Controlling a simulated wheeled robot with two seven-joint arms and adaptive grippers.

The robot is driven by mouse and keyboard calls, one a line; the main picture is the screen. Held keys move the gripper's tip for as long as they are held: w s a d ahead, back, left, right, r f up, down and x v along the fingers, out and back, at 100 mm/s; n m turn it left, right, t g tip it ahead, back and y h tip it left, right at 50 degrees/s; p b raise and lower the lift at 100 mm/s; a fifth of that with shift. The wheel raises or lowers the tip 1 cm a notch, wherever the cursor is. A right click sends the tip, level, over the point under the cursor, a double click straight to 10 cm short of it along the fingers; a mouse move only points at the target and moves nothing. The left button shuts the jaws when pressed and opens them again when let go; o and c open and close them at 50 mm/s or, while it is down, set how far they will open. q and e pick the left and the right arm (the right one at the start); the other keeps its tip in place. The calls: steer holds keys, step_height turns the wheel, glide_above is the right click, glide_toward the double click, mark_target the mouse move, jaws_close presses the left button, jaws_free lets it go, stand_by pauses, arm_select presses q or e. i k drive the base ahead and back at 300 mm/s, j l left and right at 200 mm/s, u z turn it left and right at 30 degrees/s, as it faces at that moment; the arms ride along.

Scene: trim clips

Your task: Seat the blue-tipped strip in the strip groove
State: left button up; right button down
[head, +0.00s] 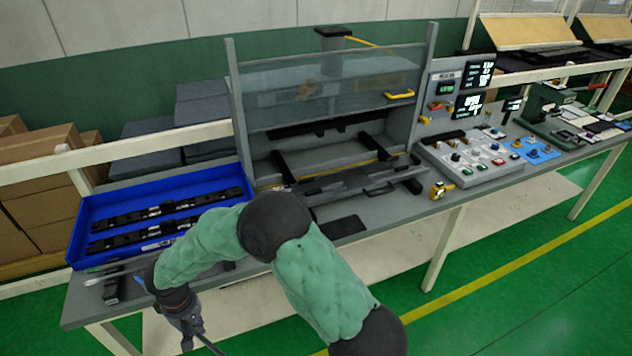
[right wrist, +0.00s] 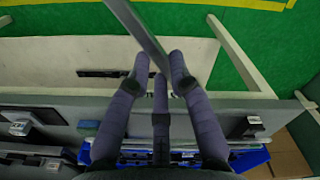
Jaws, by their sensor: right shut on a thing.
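My right gripper (head: 192,335) hangs past the table's front edge at lower left. It is shut on a thin grey strip, which also shows between the fingertips in the right wrist view (right wrist: 142,32). The strip slants out of the frame there, and its end is cut off, so I cannot see a blue tip on that part. A small blue spot shows beside my wrist in the head view; I cannot tell what it belongs to. A long grey fixture bar (head: 365,181) lies across the workstation; I cannot make out the strip groove. My left gripper is not in view.
A blue tray (head: 82,222) with dark clip-bearing bars stands at the table's left. A framed station with a raised clear guard (head: 330,85) stands behind the fixture. A button panel (head: 480,155) is to its right. Open floor lies before the table.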

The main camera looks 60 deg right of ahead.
mark_target(359, 180)
steer(key=i+l+z, duration=0.1)
steer(key=z, duration=0.35)
steer(key=i+z, duration=0.2)
steer(key=z, duration=0.25)
steer(key=i+z, duration=0.2)
steer(key=z, duration=0.25)
steer(key=i+z, duration=0.15)
steer(key=z, duration=0.35)
steer(key=i+j+z, duration=0.1)
steer(key=z, duration=0.35)
steer(key=i+j+z, duration=0.1)
steer(key=j+z, duration=0.2)
steer(key=z, duration=0.15)
